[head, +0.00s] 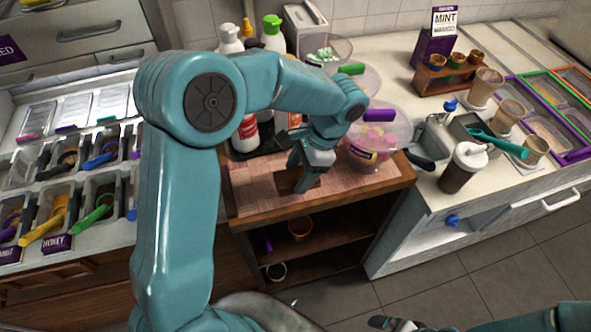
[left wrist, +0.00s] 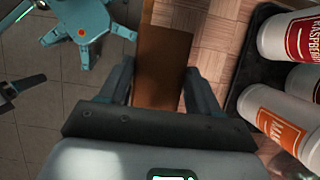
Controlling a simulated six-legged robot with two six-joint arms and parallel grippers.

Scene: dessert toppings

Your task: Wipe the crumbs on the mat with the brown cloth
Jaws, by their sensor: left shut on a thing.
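The brown cloth (head: 286,181) lies on the wood-patterned mat (head: 252,198), near the front of the small wooden table. My left gripper (head: 304,186) points down at the cloth and is shut on it. In the left wrist view the dark brown cloth (left wrist: 163,70) shows between the two fingers, with the mat (left wrist: 212,45) beside it. The gripper hides part of the cloth. I cannot make out any crumbs on the mat. Part of my right gripper (head: 392,322) shows at the bottom edge of the head view, too cut off to judge its jaws.
A dark tray (left wrist: 250,85) with sauce bottles stands close beside the gripper. A clear tub with a purple handle (head: 380,140) stands right of it. Topping bins (head: 100,190) fill the left counter. A shaker (head: 463,168) and cups stand on the right counter.

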